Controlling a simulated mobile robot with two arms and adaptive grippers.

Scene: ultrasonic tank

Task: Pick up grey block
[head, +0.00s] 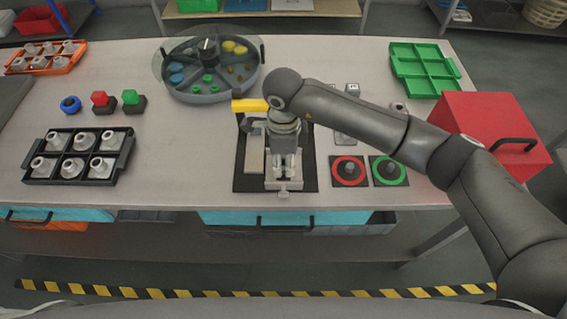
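My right gripper (284,172) points down over a pale grey fixture (284,188) on a black base plate (243,182). Its fingers look close together, but whether they hold anything is hidden. A light grey block-like piece (254,158) lies on the plate just left of the gripper; I cannot tell whether it is loose or part of the fixture. My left gripper is not in view.
A round divided tray (215,96) stands behind left. A black rack (125,160) with grey pieces is at left. Red (349,171) and green (389,171) ringed buttons, a red box (490,125) and a green tray (420,85) are at right.

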